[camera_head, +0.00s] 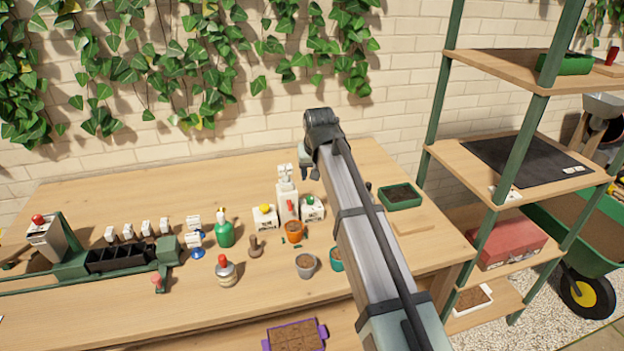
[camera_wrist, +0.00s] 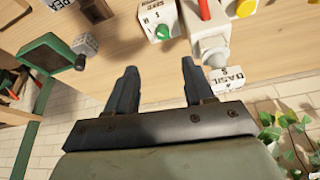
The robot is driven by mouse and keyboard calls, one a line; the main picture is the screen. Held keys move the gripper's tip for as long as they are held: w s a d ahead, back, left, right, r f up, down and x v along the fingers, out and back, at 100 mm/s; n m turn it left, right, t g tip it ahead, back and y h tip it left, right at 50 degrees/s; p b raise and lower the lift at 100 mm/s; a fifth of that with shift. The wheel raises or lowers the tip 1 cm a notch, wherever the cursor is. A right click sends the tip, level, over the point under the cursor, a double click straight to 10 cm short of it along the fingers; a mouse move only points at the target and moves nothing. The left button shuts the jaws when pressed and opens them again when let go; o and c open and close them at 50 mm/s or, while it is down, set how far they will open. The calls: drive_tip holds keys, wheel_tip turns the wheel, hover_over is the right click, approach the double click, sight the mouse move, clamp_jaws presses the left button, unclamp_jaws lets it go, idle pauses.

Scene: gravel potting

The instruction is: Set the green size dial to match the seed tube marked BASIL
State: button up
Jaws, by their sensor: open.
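The green size dial (camera_wrist: 162,31) is a green knob on the face of a white box. In the wrist view it lies just beyond my fingertips, and an S mark shows on the box face. In the head view the dial (camera_head: 310,201) is right of a white dispenser. My gripper (camera_wrist: 159,66) is open and empty, apart from the dial; in the head view it hangs over the back of the bench (camera_head: 310,172). A white tag (camera_wrist: 225,76) reads BASIL, with a smaller mark under it that I cannot read surely. The seed tube itself is not clear.
The white dispenser (camera_head: 287,205) with a red lever stands beside the dial. A box with a yellow knob (camera_head: 264,217) is left of it. An orange pot (camera_head: 294,232) is in front, a green tray (camera_head: 400,196) to the right. The bench's back left is clear.

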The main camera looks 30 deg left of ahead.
drive_tip(key=n+g, duration=0.1)
hover_over(310, 197)
drive_tip(key=w, duration=0.2)
drive_tip(key=f+n+g+h, duration=0.1)
drive_tip(key=f+n, duration=0.2)
drive_tip(key=f, duration=0.1)
drive_tip(key=s+f+n+g, duration=0.1)
drive_tip(key=f+n, duration=0.2)
drive_tip(key=f, duration=0.1)
drive_tip(key=s+f+n+g+h, duration=0.1)
drive_tip(key=f+n, duration=0.2)
drive_tip(key=f, duration=0.1)
drive_tip(key=shift+f+n+h, duration=0.3)
drive_tip(key=shift+f+n, duration=0.1)
idle(0.3)
clamp_jaws()
idle(0.5)
